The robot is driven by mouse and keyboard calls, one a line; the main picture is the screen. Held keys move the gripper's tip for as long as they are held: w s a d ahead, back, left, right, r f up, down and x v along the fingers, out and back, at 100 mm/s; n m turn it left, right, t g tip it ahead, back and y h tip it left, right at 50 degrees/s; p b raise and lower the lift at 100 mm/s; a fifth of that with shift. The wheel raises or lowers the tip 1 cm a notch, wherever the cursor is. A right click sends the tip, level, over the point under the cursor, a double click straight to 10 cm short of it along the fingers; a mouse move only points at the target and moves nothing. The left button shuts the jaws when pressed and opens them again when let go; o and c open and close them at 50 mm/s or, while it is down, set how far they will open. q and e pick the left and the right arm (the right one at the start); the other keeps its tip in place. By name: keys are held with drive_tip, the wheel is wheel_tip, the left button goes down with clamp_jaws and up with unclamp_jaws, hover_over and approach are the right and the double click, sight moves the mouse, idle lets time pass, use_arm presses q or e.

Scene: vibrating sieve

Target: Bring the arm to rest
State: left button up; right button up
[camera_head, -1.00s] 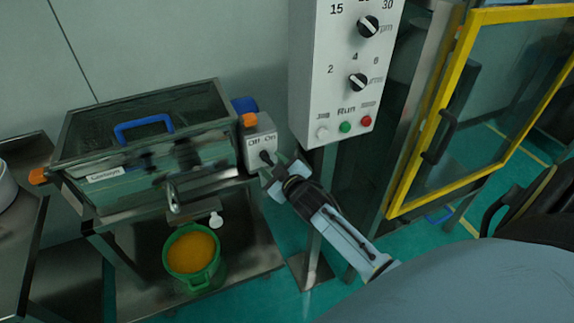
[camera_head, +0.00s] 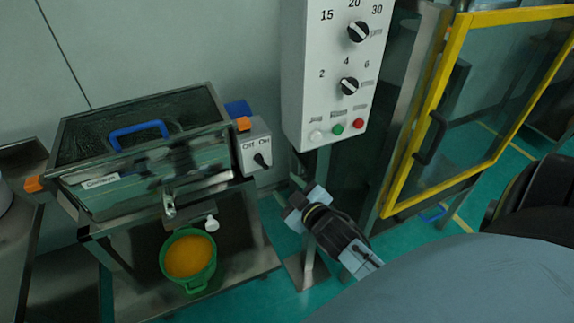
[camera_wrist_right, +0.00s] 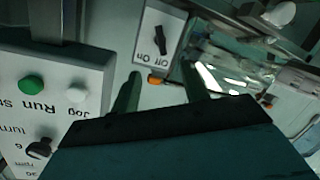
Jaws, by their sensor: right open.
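My right gripper (camera_head: 304,203) is open and empty in the head view. It is apart from the sieve's switch box (camera_head: 256,150), to its lower right, and below the control panel. The switch box has a black knob marked Off and On. In the right wrist view the two fingers of the right gripper (camera_wrist_right: 160,92) stand apart with nothing between them. The switch box (camera_wrist_right: 150,60) shows beyond them. My left gripper is not in view.
The sieve (camera_head: 190,170) has a blue-handled lid. A green bucket (camera_head: 203,277) of orange material stands below it. The white control panel (camera_head: 310,110) and a yellow-framed door (camera_head: 440,90) are to the right. Green floor shows between.

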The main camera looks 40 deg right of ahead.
drive_tip(key=s+a+f+m+g+y, duration=0.1)
drive_tip(key=s+a+f+g, duration=0.3)
drive_tip(key=f, duration=0.6)
drive_tip(key=s+d+f+g, duration=0.1)
drive_tip(key=s+f, duration=0.5)
drive_tip(key=f, duration=0.3)
drive_tip(key=s+a+f+m+g+y, duration=0.1)
drive_tip(key=s+a+f+g, duration=0.2)
drive_tip(key=f, duration=0.7)
drive_tip(key=s+a+f+g, duration=0.1)
drive_tip(key=s+f+g, duration=0.2)
drive_tip(key=s, duration=1)
drive_tip(key=s+f+g, duration=0.3)
drive_tip(key=s+f, duration=0.6)
drive_tip(key=s, duration=0.4)
drive_tip(key=shift+a+f+g, duration=0.2)
drive_tip(key=shift+a+g, duration=0.1)
drive_tip(key=shift+a, duration=0.05)
